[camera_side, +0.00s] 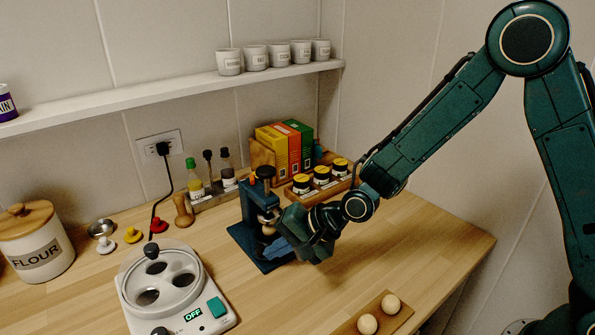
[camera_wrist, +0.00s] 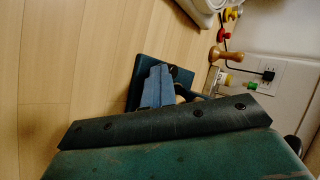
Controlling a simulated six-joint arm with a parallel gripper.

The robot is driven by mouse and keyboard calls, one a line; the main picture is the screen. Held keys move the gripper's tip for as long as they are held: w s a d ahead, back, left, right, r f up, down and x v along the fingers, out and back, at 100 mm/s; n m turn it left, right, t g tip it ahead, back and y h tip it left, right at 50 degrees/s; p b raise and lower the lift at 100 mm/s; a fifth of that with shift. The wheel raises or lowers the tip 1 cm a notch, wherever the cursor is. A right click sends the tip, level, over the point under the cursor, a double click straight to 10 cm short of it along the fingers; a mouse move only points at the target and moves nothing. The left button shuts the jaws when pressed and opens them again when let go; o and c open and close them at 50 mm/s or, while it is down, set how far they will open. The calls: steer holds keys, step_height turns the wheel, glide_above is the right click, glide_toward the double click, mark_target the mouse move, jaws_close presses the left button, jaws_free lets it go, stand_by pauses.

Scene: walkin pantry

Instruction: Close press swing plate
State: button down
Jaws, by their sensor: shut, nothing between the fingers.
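The dark blue press (camera_side: 250,211) stands upright on the wooden counter, on a square base (camera_side: 242,235), with a black knob on top. In the wrist view its base (camera_wrist: 136,84) shows behind my fingers. My gripper (camera_side: 270,246) comes in from the right, low at the press's front. Its light blue fingers are shut together with nothing between them, and they show over the base in the wrist view (camera_wrist: 158,72). A small pale round part shows between the press column and my gripper. My gripper hides much of the press's right side, so the swing plate's position and any contact are unclear.
A white cooker (camera_side: 195,312) with round wells stands front left. A wooden tray of yellow-lidded jars (camera_side: 322,175) and several boxes (camera_side: 285,145) stand behind the press. Eggs sit on a wooden holder (camera_side: 397,318) in front. Counter right of my gripper is clear.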

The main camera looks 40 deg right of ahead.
steer(key=shift+w+d, duration=0.1)
stand_by(0.4)
steer(key=shift+s+d, duration=0.3)
steer(key=shift+s, duration=0.4)
steer(key=s, duration=0.1)
steer(key=s+d, duration=0.1)
steer(key=shift+s+d+r, duration=0.1)
steer(key=shift+s+r, duration=0.1)
steer(key=shift+s, duration=0.15)
steer(key=s+a+v, duration=0.1)
steer(key=v, duration=0.8)
steer(key=shift+a, duration=0.15)
steer(key=shift+s+r, duration=0.15)
steer(key=s+d+r+n+h, duration=0.3)
steer(key=s+d+r+n, duration=0.2)
steer(key=s+d, duration=0.3)
steer(key=s+d+r+n+g+h, duration=0.1)
steer(key=s+d+r+n+h, duration=0.2)
steer(key=s+d+r+n, duration=0.2)
steer(key=s+d+r, duration=0.1)
steer(key=s+d, duration=0.2)
steer(key=s, duration=0.1)
steer(key=shift+s+d+r+g, duration=0.25)
steer(key=shift+s+d+g, duration=0.05)
